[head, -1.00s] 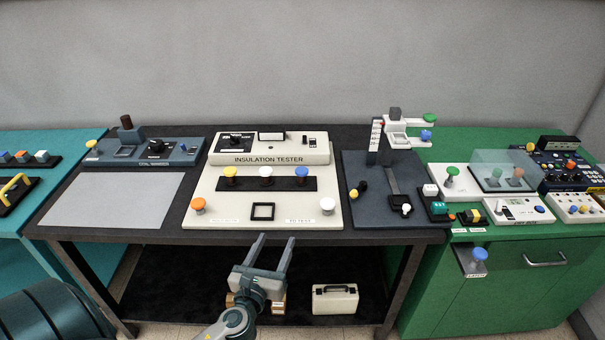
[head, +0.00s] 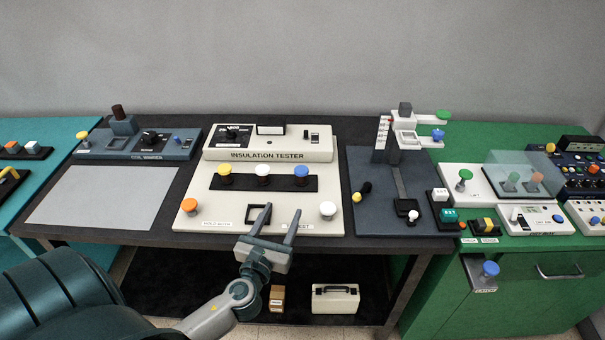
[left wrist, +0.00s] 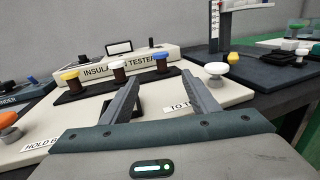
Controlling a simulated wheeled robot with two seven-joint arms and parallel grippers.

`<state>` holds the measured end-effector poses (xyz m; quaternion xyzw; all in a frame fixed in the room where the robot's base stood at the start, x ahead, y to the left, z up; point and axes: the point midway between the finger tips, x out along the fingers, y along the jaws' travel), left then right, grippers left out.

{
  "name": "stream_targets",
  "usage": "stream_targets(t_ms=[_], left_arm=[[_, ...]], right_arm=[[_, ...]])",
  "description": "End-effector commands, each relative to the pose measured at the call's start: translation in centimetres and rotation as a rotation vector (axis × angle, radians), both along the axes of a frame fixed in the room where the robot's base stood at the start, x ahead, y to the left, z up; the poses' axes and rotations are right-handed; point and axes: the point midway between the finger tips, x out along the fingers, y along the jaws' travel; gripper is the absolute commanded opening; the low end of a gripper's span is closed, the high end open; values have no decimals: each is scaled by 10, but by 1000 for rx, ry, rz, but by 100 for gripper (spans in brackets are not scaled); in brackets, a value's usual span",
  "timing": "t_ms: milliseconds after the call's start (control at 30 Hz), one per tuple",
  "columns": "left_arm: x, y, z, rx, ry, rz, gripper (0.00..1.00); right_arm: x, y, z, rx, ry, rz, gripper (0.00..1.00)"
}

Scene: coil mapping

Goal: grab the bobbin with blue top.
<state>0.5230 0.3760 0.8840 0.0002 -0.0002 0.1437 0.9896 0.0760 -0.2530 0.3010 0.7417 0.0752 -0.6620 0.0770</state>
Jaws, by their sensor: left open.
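A blue-topped bobbin (head: 301,172) stands at the right end of a black strip on the insulation tester, beside a white-topped bobbin (head: 263,170) and a yellow-topped bobbin (head: 225,169). My left gripper (head: 281,209) is open and empty over the tester's front part, short of the strip. It also shows in the left wrist view (left wrist: 160,79). Other blue tops show on the stand (head: 438,135) and on the green cabinet's front (head: 489,269). My right gripper is out of view.
A black square frame (head: 258,211) lies near the left finger. The tester's upright back panel (head: 268,154) rises behind the strip. A grey mat (head: 105,197) on the left is empty.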

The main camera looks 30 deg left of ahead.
Motion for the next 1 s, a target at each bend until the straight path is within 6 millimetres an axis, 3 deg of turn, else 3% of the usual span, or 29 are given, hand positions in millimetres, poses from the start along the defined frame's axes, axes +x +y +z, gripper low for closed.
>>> stream_targets(t_ms=[367,1000], left_arm=[[14,4,2,1,-2,0,55],[110,33,1,0,0,1,55]], right_arm=[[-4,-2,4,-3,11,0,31],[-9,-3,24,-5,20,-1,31]])
